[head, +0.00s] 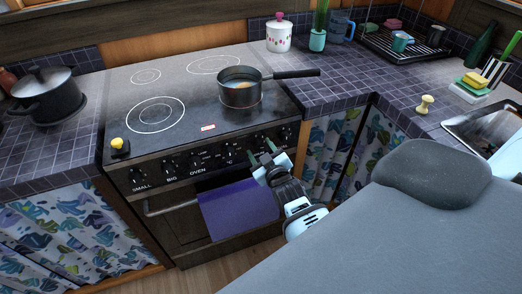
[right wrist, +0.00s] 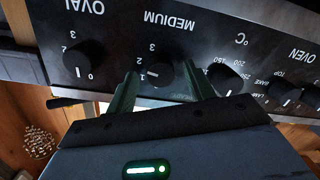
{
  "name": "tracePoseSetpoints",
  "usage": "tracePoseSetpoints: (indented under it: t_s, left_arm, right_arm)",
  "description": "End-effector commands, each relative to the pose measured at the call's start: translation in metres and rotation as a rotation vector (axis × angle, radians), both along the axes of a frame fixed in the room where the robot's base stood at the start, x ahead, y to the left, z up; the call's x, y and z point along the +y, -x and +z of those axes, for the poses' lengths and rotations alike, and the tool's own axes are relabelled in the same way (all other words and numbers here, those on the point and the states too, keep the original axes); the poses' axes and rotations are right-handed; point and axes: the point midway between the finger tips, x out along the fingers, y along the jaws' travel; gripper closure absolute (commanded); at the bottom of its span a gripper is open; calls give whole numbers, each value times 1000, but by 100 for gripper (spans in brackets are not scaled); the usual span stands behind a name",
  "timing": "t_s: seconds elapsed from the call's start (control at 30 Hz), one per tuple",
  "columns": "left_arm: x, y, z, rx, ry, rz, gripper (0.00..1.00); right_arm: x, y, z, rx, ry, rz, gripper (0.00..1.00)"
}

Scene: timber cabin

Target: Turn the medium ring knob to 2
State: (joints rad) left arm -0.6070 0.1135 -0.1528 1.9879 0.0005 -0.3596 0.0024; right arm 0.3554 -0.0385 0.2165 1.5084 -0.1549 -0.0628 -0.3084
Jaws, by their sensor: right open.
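The medium ring knob (right wrist: 161,73) is a round black knob under the label MEDIUM, which appears upside down in the right wrist view. Its white mark seems to face the printed 1; the 2 and 3 follow round the dial. My right gripper (right wrist: 161,71) is open, with one green finger on each side of this knob; I cannot tell whether they touch it. In the head view my right gripper (head: 263,154) is at the right part of the stove's front panel and partly hides the knobs there. My left gripper is not in view.
The OVAL knob (right wrist: 84,60) and the temperature knob (right wrist: 226,78) flank the medium knob closely. A saucepan (head: 240,95) stands on the stove, its handle pointing right. A purple towel (head: 238,208) hangs on the oven door below. A dark pot (head: 47,98) stands at left.

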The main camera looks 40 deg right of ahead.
Motion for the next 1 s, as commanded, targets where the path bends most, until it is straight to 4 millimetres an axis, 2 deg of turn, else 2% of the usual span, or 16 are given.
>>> tracePoseSetpoints:
  t_s: [0.53, 0.7, 1.0]
  left_arm:
    - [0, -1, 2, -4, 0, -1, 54]
    - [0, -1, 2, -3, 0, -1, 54]
    - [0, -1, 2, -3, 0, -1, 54]
  right_arm:
    - [16, 67, 5, 1, 0, 1, 47]
    - [17, 75, 7, 0, 0, 1, 47]
    - [17, 75, 7, 0, 0, 0, 47]
